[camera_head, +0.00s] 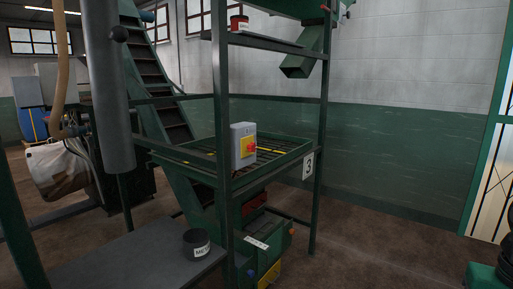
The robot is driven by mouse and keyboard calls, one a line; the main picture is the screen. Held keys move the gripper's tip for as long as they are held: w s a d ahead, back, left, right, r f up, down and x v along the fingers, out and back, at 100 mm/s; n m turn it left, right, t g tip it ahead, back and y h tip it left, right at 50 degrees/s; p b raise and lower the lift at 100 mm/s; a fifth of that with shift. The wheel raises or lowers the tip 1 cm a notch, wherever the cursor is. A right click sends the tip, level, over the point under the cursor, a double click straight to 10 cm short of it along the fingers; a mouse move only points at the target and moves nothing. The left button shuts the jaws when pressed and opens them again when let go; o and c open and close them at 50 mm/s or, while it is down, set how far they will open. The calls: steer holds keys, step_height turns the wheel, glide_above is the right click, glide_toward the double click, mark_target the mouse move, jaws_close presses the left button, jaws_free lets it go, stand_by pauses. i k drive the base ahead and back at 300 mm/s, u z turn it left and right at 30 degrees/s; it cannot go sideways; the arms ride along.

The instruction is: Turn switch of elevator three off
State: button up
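The switch is a grey box (238,133) with a yellow plate and a red knob (250,148) on its right-hand face. It is mounted on a green upright post of the elevator frame (222,100). The knob is too small for me to tell which way it is turned. A white sign with a black 3 (308,166) hangs on the right post of the same frame. The inclined elevator (150,75) rises behind the frame to the upper left. My gripper is not in view.
A grey table (130,258) with a dark labelled tin (196,244) stands at the front left of the frame. A grey vertical cylinder (108,100) hangs at the left. Brown floor (365,245) is open to the right. A green object (487,275) is at the lower right corner.

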mark_target(252, 146)
steer(key=z, duration=0.05)
steer(key=i, duration=1)
steer(key=u, duration=0.05)
